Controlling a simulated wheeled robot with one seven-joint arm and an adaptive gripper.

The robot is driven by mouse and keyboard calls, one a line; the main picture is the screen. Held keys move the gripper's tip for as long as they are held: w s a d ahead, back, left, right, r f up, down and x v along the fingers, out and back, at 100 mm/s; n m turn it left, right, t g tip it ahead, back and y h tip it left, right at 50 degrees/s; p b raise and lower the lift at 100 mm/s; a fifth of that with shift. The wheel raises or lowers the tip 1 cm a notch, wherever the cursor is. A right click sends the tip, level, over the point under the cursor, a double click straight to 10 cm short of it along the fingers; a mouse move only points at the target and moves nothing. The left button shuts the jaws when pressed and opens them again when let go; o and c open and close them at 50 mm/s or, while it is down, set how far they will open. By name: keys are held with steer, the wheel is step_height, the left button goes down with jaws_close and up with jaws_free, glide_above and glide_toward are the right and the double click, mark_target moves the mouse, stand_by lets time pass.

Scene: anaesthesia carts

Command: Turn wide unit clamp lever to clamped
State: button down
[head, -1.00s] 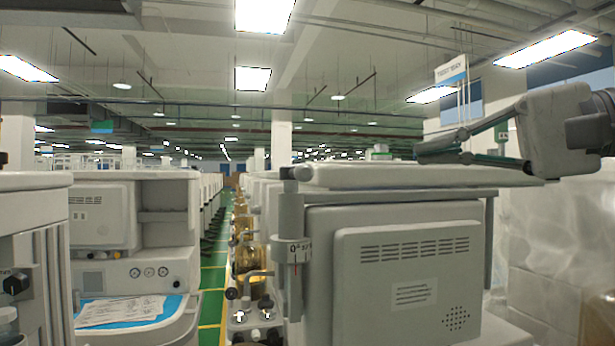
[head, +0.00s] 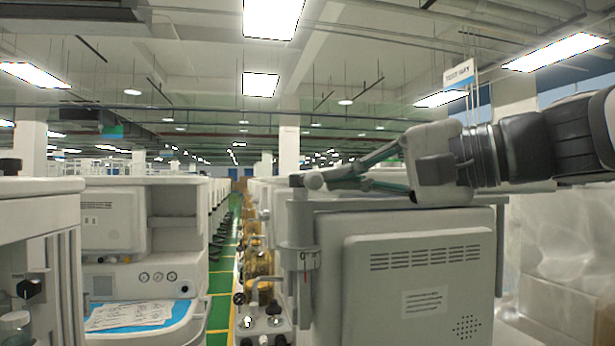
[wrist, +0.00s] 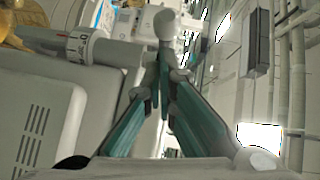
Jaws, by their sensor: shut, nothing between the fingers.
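The wide unit (head: 400,265) is the large grey machine on the right in the head view. A grey post (head: 300,215) with a marked collar stands at its left corner. The clamp lever (head: 314,180), with a pale round knob, is at the post's top. My gripper (head: 330,179) reaches in from the right over the unit's top, its green-grey fingers shut and empty beside the knob. In the wrist view, the fingertips (wrist: 163,75) meet just below the pale knob (wrist: 164,24). The marked collar (wrist: 77,46) is at upper left. I cannot tell whether fingers and lever touch.
A second machine (head: 140,235) with papers (head: 130,314) on a blue surface stands at left. A green aisle (head: 222,280) runs between the machines. Brass-coloured parts and small knobs sit left of the post. Plastic-wrapped boxes (head: 555,260) are at right.

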steer(key=shift+s+a, duration=0.1)
stand_by(0.3)
steer(key=shift+s+a+m+t+h, duration=0.1)
steer(key=shift+m+t+h, duration=0.2)
steer(key=shift+m+t, duration=0.15)
